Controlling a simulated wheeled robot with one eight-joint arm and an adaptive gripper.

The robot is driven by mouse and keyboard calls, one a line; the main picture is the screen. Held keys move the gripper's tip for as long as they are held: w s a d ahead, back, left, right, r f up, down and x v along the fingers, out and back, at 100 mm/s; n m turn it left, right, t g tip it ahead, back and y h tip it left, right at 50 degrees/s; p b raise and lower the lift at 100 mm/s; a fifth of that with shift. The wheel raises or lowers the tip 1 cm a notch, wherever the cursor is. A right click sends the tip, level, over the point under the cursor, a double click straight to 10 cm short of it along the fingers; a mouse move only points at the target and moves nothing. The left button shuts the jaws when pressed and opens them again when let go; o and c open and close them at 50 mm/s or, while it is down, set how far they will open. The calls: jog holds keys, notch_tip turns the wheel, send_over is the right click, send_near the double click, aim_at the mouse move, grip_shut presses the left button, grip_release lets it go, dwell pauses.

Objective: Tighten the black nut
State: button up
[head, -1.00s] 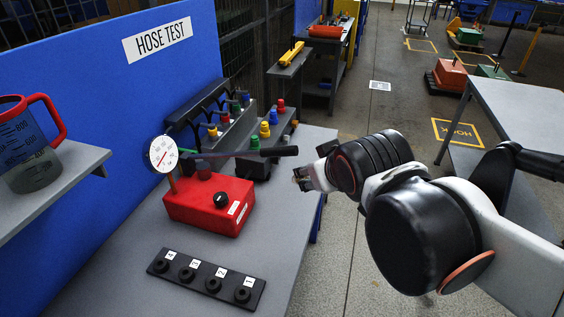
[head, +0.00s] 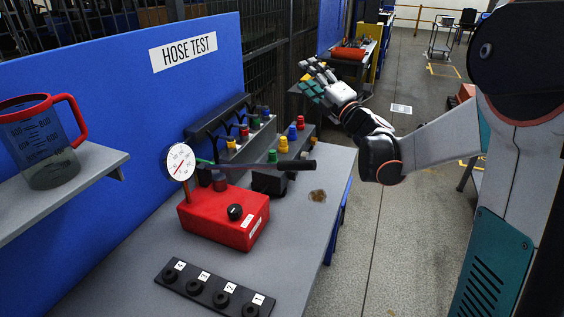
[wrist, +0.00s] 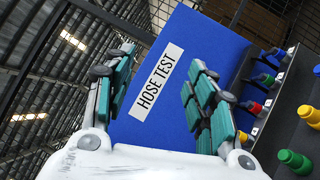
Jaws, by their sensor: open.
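A red box (head: 220,215) with a pressure gauge (head: 179,162) and a black lever sits on the grey bench. A black strip (head: 208,292) in front carries several black rings beside labels 1 to 4. I cannot tell which black part is the nut. My gripper (head: 318,82) is raised beyond the bench's far right end, well away from these parts. Its teal-padded fingers are spread and empty. In the wrist view my gripper (wrist: 158,70) is open, with the blue HOSE TEST panel (wrist: 175,40) behind it.
Coloured fittings stand on a dark rack (head: 240,135) and beside it, among them a green one (head: 272,156). A jug with a red handle (head: 42,140) stands on a left shelf (head: 70,180). A brown patch (head: 317,196) marks the bench. The aisle (head: 375,230) is clear.

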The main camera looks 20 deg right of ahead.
jog(key=w+d+f+n+g+y, duration=0.2)
jog(key=d+f+n+y, duration=0.15)
jog(key=f+n, duration=0.4)
jog(key=n+g+y+b, duration=0.1)
jog(key=n+g+y, duration=0.3)
jog(key=n+g, duration=0.3)
send_near(296, 176)
jog(key=shift+n, duration=0.25)
jog(key=b+x, duration=0.3)
jog(key=x, duration=0.5)
jog(key=shift+w+b, duration=0.2)
jog(key=shift+b, duration=0.2)
jog(key=c, duration=1.1)
